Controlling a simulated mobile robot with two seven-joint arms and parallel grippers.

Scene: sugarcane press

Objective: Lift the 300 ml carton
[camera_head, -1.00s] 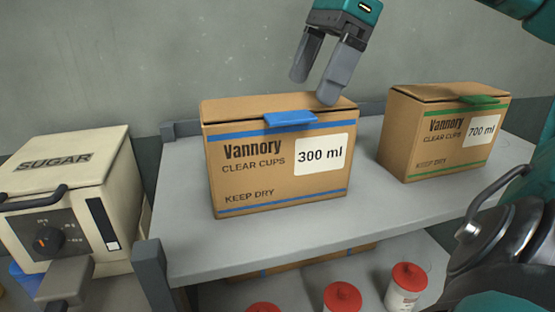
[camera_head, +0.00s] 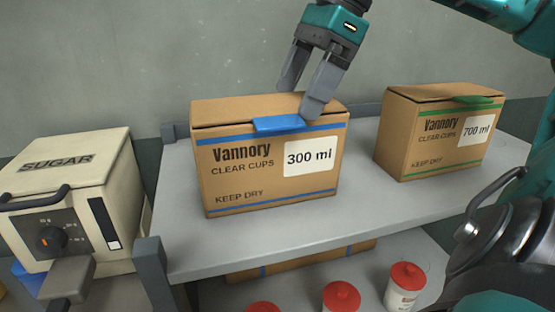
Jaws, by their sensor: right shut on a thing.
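The 300 ml carton (camera_head: 245,185) is a brown Vannory clear cups box with blue stripes, a white 300 ml label and a blue tab (camera_head: 279,123) at its top front edge. It is upright at the shelf; I cannot see a clear gap under it. My right gripper (camera_head: 298,105) comes down from above at the carton's top, beside the right end of the blue tab. It is shut on the carton, one finger in front of the top edge and the other behind; the exact contact is hard to see. My left gripper is not in view.
A similar 700 ml carton (camera_head: 408,155) with a green tab stands to the right on the grey shelf (camera_head: 365,215). Red-lidded containers (camera_head: 341,297) and another carton are below. A wall is close behind.

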